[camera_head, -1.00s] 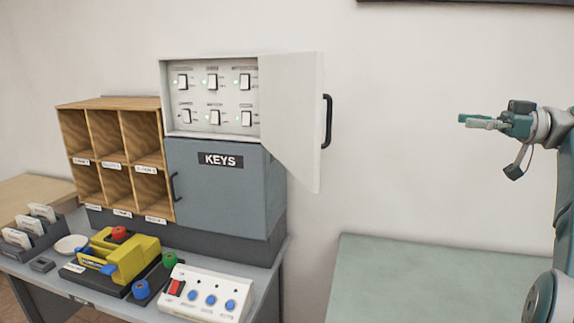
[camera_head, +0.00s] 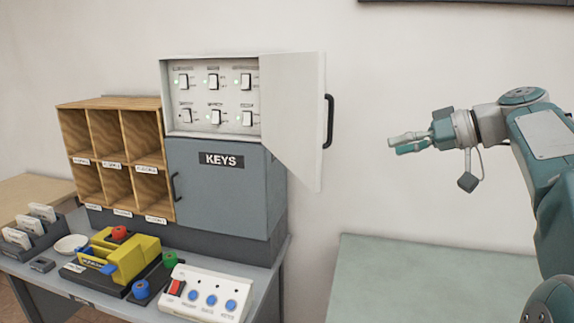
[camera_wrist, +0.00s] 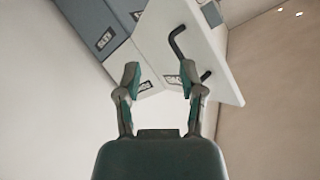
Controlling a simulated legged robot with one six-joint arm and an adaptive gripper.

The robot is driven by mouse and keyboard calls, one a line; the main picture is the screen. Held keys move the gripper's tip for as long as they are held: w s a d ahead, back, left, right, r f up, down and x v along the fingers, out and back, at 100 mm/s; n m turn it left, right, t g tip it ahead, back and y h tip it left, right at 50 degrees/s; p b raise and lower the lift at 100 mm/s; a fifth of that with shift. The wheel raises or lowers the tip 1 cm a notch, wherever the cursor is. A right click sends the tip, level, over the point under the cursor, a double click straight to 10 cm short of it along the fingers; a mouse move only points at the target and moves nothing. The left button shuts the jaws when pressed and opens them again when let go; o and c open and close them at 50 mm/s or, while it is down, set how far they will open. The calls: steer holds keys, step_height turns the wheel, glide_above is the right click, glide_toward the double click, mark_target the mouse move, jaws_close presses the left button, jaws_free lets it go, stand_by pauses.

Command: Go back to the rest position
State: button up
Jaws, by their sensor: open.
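My gripper (camera_head: 393,144) is at the right of the head view, in the air in front of the bare wall, with its fingers pointing left. It is open and empty. In the wrist view my gripper (camera_wrist: 160,82) shows its two fingers spread apart with nothing between them. Beyond the fingers is the open white door (camera_wrist: 190,45) of the switch box, with its black handle. In the head view the white door (camera_head: 292,115) stands open to the left of my gripper, with a clear gap between them.
The switch box (camera_head: 214,148) sits above the grey KEYS cabinet (camera_head: 225,195). Wooden pigeonholes (camera_head: 112,105), a yellow device (camera_head: 125,262) and a white button panel (camera_head: 205,292) are at left. A bare green table (camera_head: 430,280) lies below my arm.

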steer(key=s+a+f+m+h, duration=0.2)
steer(key=s+f+h, duration=0.4)
steer(key=s+f, duration=0.7)
steer(key=s+a+f+m+h, duration=0.3)
steer(key=s+f+h, duration=0.2)
steer(key=s+f, duration=0.8)
steer(key=shift+s+a+f+g+h, duration=0.2)
steer(key=shift+s+f+g+h, duration=0.15)
steer(key=shift+f, duration=0.45)
